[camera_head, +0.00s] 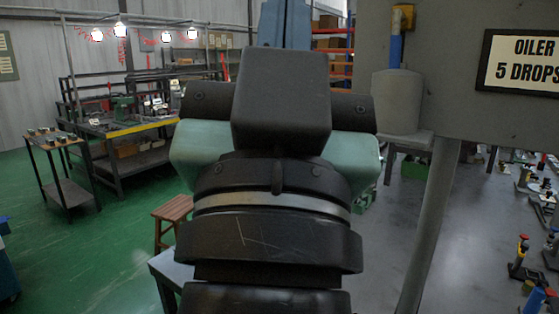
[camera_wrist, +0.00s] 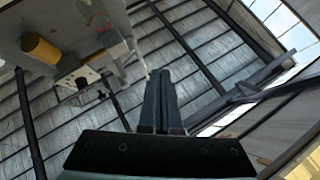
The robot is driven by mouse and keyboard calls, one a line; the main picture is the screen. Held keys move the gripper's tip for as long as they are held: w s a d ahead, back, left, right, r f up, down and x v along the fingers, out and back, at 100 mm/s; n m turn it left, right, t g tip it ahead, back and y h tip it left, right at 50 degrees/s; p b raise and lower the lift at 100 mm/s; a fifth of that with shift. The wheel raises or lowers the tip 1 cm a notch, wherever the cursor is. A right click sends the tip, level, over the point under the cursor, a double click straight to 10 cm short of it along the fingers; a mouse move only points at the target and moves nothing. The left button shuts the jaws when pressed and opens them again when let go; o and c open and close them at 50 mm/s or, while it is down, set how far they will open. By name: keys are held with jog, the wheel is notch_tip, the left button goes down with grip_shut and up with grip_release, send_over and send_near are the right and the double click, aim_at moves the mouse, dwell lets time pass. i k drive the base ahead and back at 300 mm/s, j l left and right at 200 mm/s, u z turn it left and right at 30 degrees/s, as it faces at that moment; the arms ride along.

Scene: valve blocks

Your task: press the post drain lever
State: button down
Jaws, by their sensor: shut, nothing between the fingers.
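No part that I can surely name as the post drain lever shows. In the head view, a grey cylinder (camera_head: 397,101) with a blue upright rod (camera_head: 396,50) and a yellow-orange cap (camera_head: 403,17) stands before a grey panel (camera_head: 450,60), right of my gripper. My gripper (camera_head: 286,22) points upward, its blue-grey fingers together and cut off by the top edge. In the wrist view my gripper (camera_wrist: 160,75) is shut and empty, apart from everything around it. A yellow cylinder (camera_wrist: 41,49) and small fittings (camera_wrist: 88,77) on a grey underside show at the upper left there.
A sign (camera_head: 522,62) reading "OILER 5 DROPS" is on the panel. A slanted grey post (camera_head: 432,220) runs below it. A stool (camera_head: 178,215), a small cart (camera_head: 60,170) and a workbench (camera_head: 130,130) stand left. Several valve-like pieces (camera_head: 525,262) are lower right. Open floor lies between.

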aim_at(398, 16)
jog(key=i+j+z, duration=0.2)
jog(key=j, duration=0.2)
jog(key=j+z, duration=0.2)
jog(key=j, duration=0.15)
jog(key=i+j+z, duration=0.2)
jog(key=j, duration=0.25)
jog(key=k, duration=0.1)
